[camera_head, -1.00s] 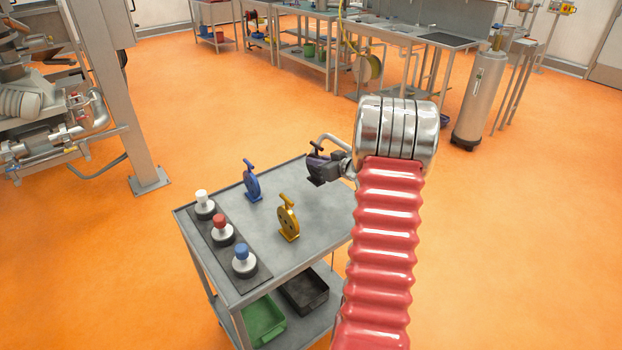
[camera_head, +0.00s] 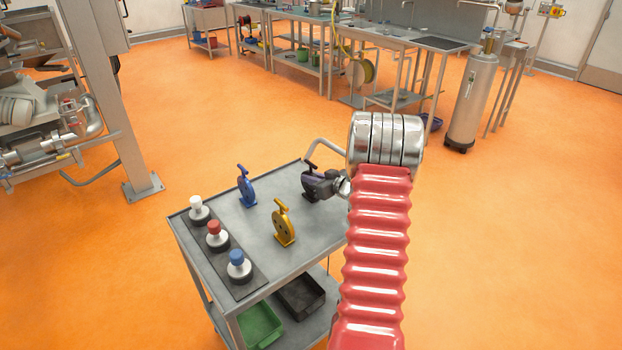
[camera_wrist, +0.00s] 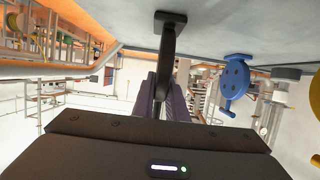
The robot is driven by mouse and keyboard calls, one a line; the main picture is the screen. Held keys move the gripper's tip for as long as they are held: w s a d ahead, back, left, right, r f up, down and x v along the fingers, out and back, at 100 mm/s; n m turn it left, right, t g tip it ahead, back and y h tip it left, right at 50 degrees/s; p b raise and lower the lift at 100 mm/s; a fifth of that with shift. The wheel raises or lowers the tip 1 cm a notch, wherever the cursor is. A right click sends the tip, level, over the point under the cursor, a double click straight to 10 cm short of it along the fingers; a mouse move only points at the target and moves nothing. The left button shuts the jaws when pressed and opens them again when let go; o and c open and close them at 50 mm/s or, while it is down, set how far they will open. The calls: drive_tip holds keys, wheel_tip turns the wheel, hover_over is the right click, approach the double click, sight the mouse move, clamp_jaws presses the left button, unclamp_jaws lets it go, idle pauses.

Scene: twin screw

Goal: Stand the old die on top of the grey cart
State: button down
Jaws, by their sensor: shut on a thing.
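The grey cart (camera_head: 192,226) stands in front of me, and its top also shows upside down in the wrist view (camera_wrist: 220,25). My gripper (camera_head: 320,184) is over the back right part of the cart top. It is shut on a dark die, which I take for the old die (camera_wrist: 168,42). The die is upright, with its flat foot at or just above the cart top; I cannot tell if it touches. My gripper hides part of it. A blue die (camera_head: 246,188) and a yellow die (camera_head: 284,225) stand on the cart, apart from it.
White-capped (camera_head: 199,210), red-capped (camera_head: 216,236) and blue-capped (camera_head: 239,267) pieces stand on a dark mat along the cart's left edge. Green (camera_head: 259,325) and black (camera_head: 300,296) bins are on the lower shelf. A steel post (camera_head: 115,110) stands to the left.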

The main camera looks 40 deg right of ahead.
drive_tip(key=c, duration=1.8)
unclamp_jaws()
drive_tip(key=shift+o, duration=0.2)
drive_tip(key=v, duration=1.2)
drive_tip(key=shift+a+r, duration=0.15)
